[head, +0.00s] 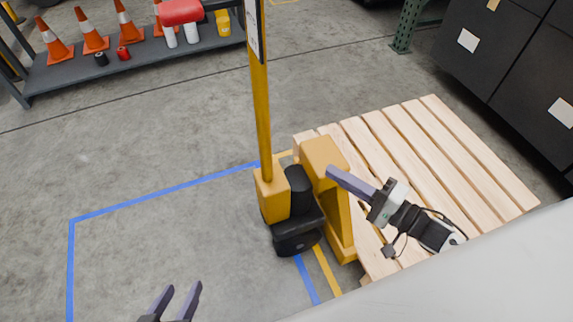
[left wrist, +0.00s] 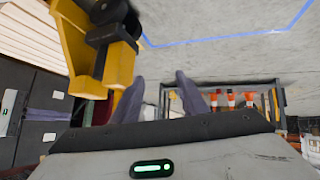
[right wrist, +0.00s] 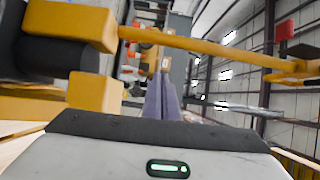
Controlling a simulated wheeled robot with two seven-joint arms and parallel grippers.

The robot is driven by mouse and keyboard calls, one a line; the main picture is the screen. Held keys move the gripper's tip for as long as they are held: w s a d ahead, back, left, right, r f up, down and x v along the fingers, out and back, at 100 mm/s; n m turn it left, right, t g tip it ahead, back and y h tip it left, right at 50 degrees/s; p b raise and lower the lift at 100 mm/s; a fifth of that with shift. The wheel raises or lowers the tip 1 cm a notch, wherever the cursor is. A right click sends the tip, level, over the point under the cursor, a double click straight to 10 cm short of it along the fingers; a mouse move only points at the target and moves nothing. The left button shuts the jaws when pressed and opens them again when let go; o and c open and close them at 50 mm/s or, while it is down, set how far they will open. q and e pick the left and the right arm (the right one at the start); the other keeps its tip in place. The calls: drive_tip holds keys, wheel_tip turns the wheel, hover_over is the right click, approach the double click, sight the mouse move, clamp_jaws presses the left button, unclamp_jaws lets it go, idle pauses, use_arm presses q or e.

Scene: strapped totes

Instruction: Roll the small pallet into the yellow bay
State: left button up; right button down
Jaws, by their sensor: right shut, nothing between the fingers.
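The wooden pallet (head: 455,150) rests at the right in the head view. The yellow pallet jack (head: 274,195) stands at its left end, its tall handle (head: 262,115) upright; how far its forks reach under the pallet is hidden. Yellow floor tape (head: 326,268) of a bay shows beside the jack; most of that outline is hidden. My right gripper (head: 332,173) is shut and empty, in front of the jack's yellow frame, contact unclear. My left gripper (head: 184,288) is open and empty over the floor at the bottom. The jack also shows in the left wrist view (left wrist: 118,62).
A blue-taped bay (head: 165,190) lies empty left of the jack. A grey shelf (head: 130,65) with orange cones stands at the back left. Dark cabinets (head: 500,60) and a green post (head: 406,30) stand behind the pallet. The middle floor is clear.

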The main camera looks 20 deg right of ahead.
use_arm(q)
drive_tip(key=shift+w+d+f+m+g+h+b, duration=0.2)
drive_tip(key=shift+d+f+g+b, duration=0.25)
drive_tip(key=shift+f+b, duration=0.35)
drive_tip(key=shift+w+d+f+m+g+h+b, duration=0.1)
drive_tip(key=shift+w+d+f+m+g+b, duration=0.35)
drive_tip(key=shift+b, duration=0.5)
use_arm(e)
drive_tip(key=s+a+x, duration=0.1)
drive_tip(key=a+x, duration=0.1)
drive_tip(key=x, duration=1)
drive_tip(key=shift+a, duration=0.55)
use_arm(q)
drive_tip(key=shift+s+d, duration=0.1)
use_arm(e)
drive_tip(key=shift+r, duration=0.2)
